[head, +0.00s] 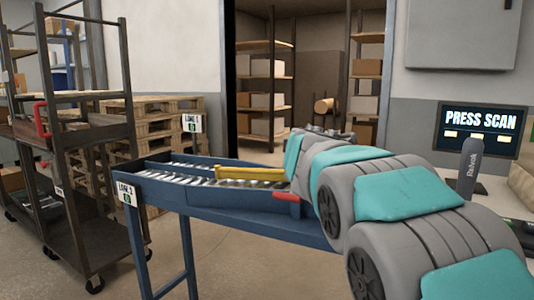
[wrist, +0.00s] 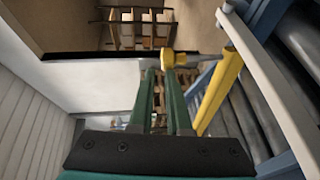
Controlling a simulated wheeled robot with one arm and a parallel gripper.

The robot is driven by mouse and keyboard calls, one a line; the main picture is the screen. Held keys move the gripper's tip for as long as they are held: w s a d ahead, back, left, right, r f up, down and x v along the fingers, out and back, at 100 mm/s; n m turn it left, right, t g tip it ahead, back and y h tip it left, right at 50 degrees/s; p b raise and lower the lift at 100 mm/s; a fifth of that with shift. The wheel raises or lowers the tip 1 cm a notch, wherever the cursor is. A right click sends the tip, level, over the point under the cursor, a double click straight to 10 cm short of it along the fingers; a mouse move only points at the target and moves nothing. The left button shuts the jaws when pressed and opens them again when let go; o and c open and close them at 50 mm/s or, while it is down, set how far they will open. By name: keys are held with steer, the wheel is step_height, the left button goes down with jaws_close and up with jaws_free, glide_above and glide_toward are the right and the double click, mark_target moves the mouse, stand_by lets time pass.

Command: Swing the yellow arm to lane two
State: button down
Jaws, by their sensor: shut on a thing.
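The yellow arm (head: 250,173) lies over the rollers of a blue conveyor (head: 255,219) in the head view, its right end hidden behind my own arm. In the wrist view the yellow arm (wrist: 222,88) runs along the right, beside the rollers. A yellow knob (wrist: 168,58) is at the tips of my gripper (wrist: 160,74), whose green fingers are close together and shut on it. My gripper's fingers are hidden in the head view. Two lane signs stand at the conveyor's far end, one at the back (head: 192,123) and one in front (head: 127,193); their numbers are hard to read.
A "PRESS SCAN" screen (head: 481,128) and a grey scanner (head: 468,165) are at right. Shelves with boxes stand behind.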

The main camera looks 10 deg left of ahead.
steer(key=shift+w+d+f, duration=0.1)
steer(key=shift+f, duration=0.2)
steer(key=s+a+r, duration=0.1)
steer(key=s+r, duration=0.1)
steer(key=s, duration=1.1)
steer(key=shift+a+r, duration=0.25)
steer(key=shift+a, duration=0.05)
